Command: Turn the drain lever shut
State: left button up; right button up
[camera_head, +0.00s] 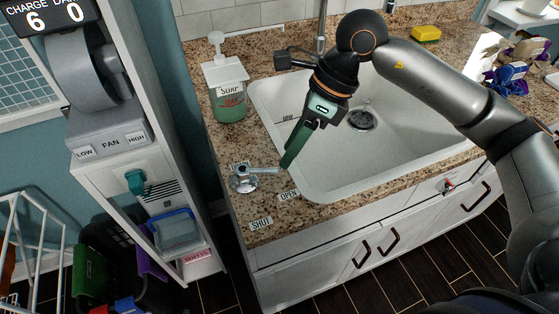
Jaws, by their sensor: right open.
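The drain lever (262,171) is a small chrome handle on a round base on the granite counter, left of the sink. Its handle points right, with its end just beyond the OPEN label (289,194). The SHUT label (261,223) lies closer to the counter's front edge. My right gripper (288,163) reaches down over the sink's left rim, its green fingers beside the lever's end. It is open, with nothing seen between the fingers. Whether a finger touches the lever cannot be told. My left gripper is not in view.
A soap bottle (228,95) stands behind the lever. The white sink (330,170) is empty, with a drain (361,121). A yellow sponge (426,34) lies at the back. A fan cabinet (115,140) stands left. The counter in front of the lever is clear.

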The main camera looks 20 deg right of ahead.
aim_at(259, 174)
jog(key=x, duration=0.5)
jog(key=shift+f, duration=0.1)
grip_shut()
dwell(1.3)
